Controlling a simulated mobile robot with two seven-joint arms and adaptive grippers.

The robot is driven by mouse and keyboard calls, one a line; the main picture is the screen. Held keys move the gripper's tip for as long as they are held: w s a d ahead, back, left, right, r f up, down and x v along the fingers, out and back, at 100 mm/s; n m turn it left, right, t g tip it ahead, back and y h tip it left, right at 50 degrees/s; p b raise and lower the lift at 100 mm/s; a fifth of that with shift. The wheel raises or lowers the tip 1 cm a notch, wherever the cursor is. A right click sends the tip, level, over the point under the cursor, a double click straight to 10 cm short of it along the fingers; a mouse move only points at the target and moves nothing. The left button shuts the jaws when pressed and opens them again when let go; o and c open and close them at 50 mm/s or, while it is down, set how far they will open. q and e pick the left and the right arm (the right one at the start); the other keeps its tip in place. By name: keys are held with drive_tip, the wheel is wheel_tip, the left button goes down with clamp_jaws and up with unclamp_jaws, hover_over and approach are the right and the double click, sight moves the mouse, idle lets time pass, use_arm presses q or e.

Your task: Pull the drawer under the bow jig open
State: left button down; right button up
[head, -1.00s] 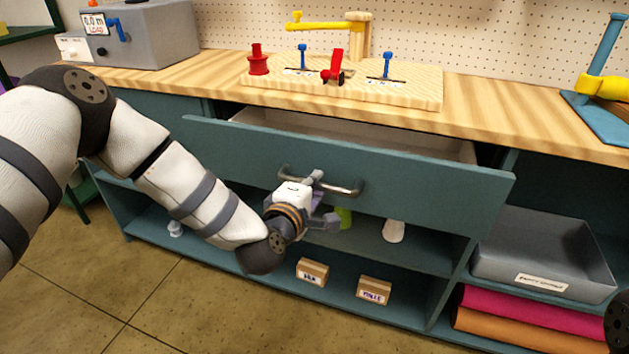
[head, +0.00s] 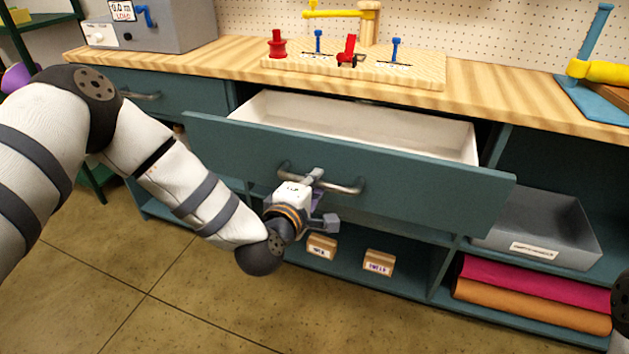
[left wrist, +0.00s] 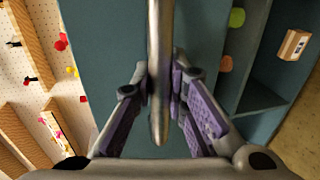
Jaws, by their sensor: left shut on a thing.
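The teal drawer (head: 400,195) under the bow jig (head: 345,65) stands well open, and its pale, empty-looking inside (head: 360,125) shows. Its metal bar handle (head: 345,187) is on the drawer front. My left gripper (head: 316,180) is shut on the handle. In the left wrist view the handle bar (left wrist: 159,70) runs between the two purple-padded fingers (left wrist: 161,95). The bow jig is a wooden board on the bench top with red and blue posts and a yellow arm. My right gripper is not in view.
The wooden bench top (head: 500,95) lies above the drawer. Below are small labelled boxes (head: 378,263), a grey bin (head: 545,225) and pink and orange rolls (head: 535,290). A closed drawer (head: 170,95) is at left. The floor in front (head: 130,270) is clear.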

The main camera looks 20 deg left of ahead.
use_arm(q)
drive_tip(key=c, duration=1.6)
unclamp_jaws()
drive_tip(key=shift+o, duration=0.2)
drive_tip(key=v, duration=1.2)
